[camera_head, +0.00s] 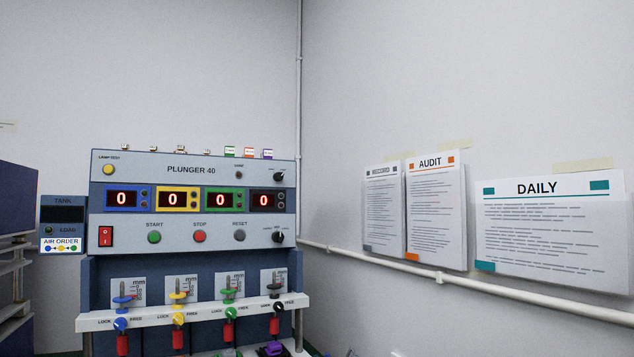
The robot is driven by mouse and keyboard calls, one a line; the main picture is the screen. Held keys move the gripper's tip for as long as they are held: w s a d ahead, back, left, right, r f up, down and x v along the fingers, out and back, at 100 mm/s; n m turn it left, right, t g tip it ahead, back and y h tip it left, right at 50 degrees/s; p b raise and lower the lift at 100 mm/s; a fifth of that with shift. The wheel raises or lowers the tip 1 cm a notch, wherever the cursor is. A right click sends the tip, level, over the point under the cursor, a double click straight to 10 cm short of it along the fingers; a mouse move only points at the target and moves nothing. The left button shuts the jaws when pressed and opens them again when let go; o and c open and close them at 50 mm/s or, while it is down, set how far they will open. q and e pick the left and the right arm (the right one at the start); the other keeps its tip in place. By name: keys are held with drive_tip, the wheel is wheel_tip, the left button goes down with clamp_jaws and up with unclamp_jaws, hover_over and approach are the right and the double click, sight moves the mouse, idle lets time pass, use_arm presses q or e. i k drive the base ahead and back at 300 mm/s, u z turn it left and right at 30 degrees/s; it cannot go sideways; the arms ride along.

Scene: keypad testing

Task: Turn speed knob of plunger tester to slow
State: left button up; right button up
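The plunger tester (190,171), labelled PLUNGER 40, stands at left centre with four-colour display panels that each read 0. A black knob (278,237) sits at the lower right of its panel, with small labels too small to read. Another black knob (279,177) sits at the upper right, also with an unreadable label. I cannot tell from the print which knob is for speed. Neither gripper shows.
A red rocker switch (106,236) is at the panel's left. A TANK box (67,214) stands beside the tester. Below are coloured lock knobs on a white shelf (195,314). Paper sheets (553,232) and a white pipe (500,291) are on the right wall.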

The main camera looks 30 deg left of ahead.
sight(277, 176)
drive_tip(key=i, duration=0.65)
drive_tip(key=u, duration=1)
